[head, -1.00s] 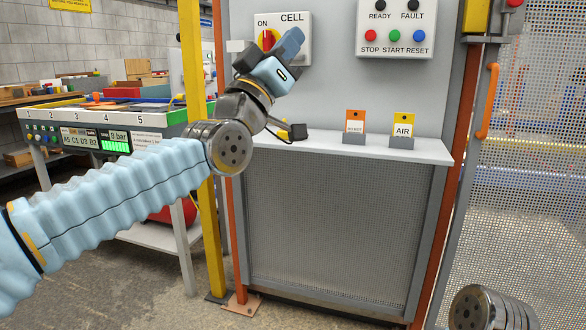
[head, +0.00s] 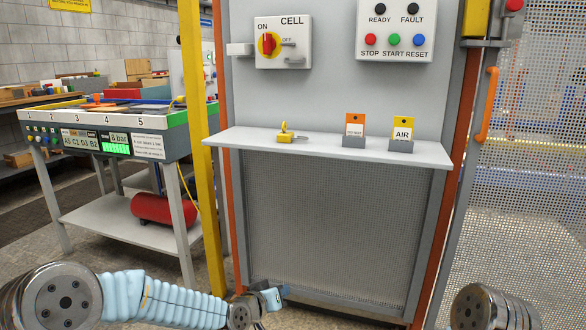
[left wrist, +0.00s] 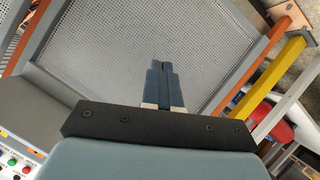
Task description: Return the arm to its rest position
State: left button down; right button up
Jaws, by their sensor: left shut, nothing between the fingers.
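My left gripper (head: 280,292) is low in the head view, in front of the lower mesh panel of the cell front. My left arm reaches to it along the bottom edge from the left. In the left wrist view its two blue-grey fingers (left wrist: 162,82) are together with nothing between them, against the grey mesh. It is apart from the shelf and the panel things. My right gripper is out of view; only a round metal joint of my right arm (head: 490,308) shows at bottom right.
A grey shelf (head: 330,148) carries a yellow padlock (head: 285,133), an orange tag (head: 355,120) and a yellow AIR tag (head: 403,125). Above are the CELL switch box (head: 284,42) and the button box (head: 396,28). A yellow post (head: 193,120) and a workbench (head: 160,140) stand left.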

pick_arm(q)
jog(key=s+a+f+g+y, duration=0.1)
jog(key=s+a+f+g, duration=0.1)
jog(key=s+f, duration=0.35)
jog(key=s+a+f+g, duration=0.1)
jog(key=s+f+g, duration=0.15)
jog(key=f, duration=0.55)
jog(key=s+a+f+g, duration=0.1)
jog(key=s+f+g, duration=0.1)
jog(key=s+f, duration=0.3)
jog(key=s+a+f+n+g+y, duration=0.1)
jog(key=s+f, duration=0.3)
jog(key=s, duration=0.7)
jog(key=s+a+f+g, duration=0.3)
jog(key=s+f, duration=0.2)
jog(key=s, duration=0.3)
jog(key=shift+a+f+n+y+p, duration=0.25)
jog(key=shift+f+n+y+p, duration=0.05)
jog(key=shift+y+p, duration=0.1)
jog(key=shift+w, duration=0.15)
